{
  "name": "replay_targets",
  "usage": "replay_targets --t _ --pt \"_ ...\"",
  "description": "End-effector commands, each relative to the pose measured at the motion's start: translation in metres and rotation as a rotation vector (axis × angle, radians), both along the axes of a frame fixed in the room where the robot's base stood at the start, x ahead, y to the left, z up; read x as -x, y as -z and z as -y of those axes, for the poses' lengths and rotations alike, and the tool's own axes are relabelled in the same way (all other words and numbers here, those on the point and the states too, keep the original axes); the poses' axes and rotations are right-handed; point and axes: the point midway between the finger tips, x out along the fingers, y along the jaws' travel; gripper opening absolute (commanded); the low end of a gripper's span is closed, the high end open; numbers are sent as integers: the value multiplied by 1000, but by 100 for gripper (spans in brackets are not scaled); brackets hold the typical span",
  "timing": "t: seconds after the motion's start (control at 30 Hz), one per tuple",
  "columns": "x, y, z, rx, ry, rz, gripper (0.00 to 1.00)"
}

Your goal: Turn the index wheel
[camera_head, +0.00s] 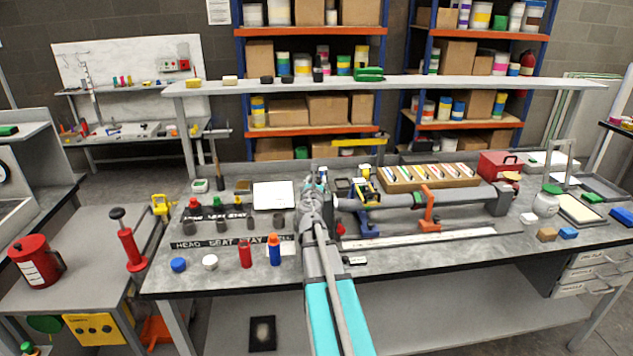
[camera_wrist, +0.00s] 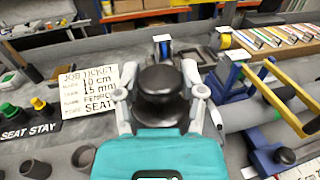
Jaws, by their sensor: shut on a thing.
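My gripper (camera_head: 312,192) reaches over the bench to the left end of the tube jig (camera_head: 385,203). In the wrist view, its two grey fingers (camera_wrist: 161,76) stand on either side of a dark round knob-like shape (camera_wrist: 162,84), which I take to be the index wheel. The fingers are closed in on it. The exact contact is hard to see, and the wheel is hidden behind my gripper in the head view.
An orange clamp (camera_head: 429,208) and blue clamp (camera_head: 366,222) stand right of my gripper. A wooden file tray (camera_head: 428,184) and red box (camera_head: 498,164) are behind. Blue (camera_head: 274,250) and red (camera_head: 245,254) bottles stand at the front left. A shelf (camera_head: 440,84) spans above.

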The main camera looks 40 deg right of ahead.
Motion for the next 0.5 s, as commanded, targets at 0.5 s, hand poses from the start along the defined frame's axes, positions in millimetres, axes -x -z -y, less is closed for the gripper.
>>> replay_targets --t 0.5 --pt "3 0 2 1 -359 -1 5"
